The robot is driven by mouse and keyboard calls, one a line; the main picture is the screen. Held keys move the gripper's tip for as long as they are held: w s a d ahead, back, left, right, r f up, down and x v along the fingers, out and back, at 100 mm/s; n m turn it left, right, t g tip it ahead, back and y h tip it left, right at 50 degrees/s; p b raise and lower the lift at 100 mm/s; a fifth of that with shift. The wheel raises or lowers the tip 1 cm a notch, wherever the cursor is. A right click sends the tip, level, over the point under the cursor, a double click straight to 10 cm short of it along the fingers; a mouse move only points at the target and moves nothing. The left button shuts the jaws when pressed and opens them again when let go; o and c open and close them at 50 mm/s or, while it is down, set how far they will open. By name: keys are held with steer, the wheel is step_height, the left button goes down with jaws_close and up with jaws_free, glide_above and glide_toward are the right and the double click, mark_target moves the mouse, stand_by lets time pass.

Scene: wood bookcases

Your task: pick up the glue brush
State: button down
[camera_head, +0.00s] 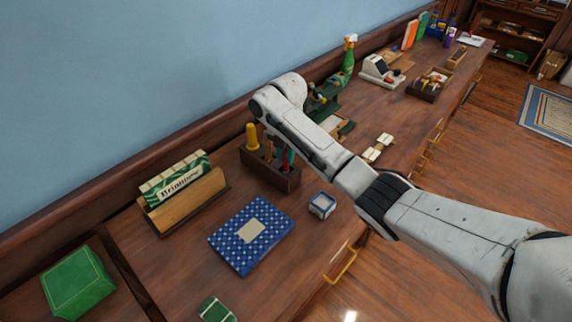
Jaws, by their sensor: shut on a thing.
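I cannot make out my gripper; my white arm reaches in from the lower right and its far end bends down beside a dark wooden tool holder (283,181), hiding what lies behind it. The holder stands on the wooden bookcase top. A yellow-handled tool (252,137) stands upright at its left end. Other slim tools, with green and red parts, stand beside it, partly covered by my arm. I cannot tell which of these, if any, is the glue brush.
A blue patterned book (227,248) and a small blue-and-white box (322,205) lie in front. A wooden rack (188,201) with a green-and-white pack stands at left. A green spray bottle (348,58) and a dark tray (418,92) stand farther back.

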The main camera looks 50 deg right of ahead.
step_height(320, 180, up, 10)
steer(key=shift+r+p, duration=0.1)
steer(key=shift+p, duration=0.35)
stand_by(1.9)
